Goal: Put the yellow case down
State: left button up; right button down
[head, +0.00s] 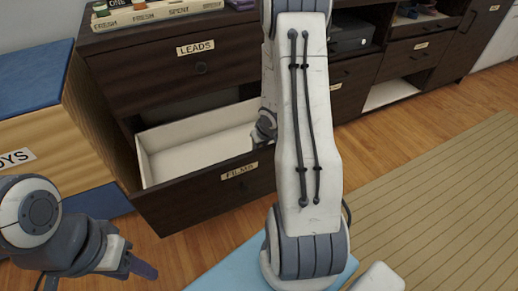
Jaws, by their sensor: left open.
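I see no yellow case in the head view. My left gripper (128,264) is at the lower left, open, with nothing seen between its fingers. It is in front of and below the open drawer labelled FILMS (190,194). The visible part of that drawer's pale inside is empty. My right arm stands large across the middle and hides the drawer's right end. A small grey part of my own shows behind it over the drawer, but I cannot make out the right gripper's fingers.
A closed drawer labelled LEADS (165,68) is above the open one. A tray (160,12) sits on the dark cabinet. A wooden box with a blue lid (32,75) stands at left. A striped rug (440,195) and bare wood floor lie at right.

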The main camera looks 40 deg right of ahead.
jog(key=shift+f+b, duration=0.45)
jog(key=shift+f, duration=0.15)
jog(key=c, duration=0.8)
grip_release()
jog(key=shift+o, duration=0.2)
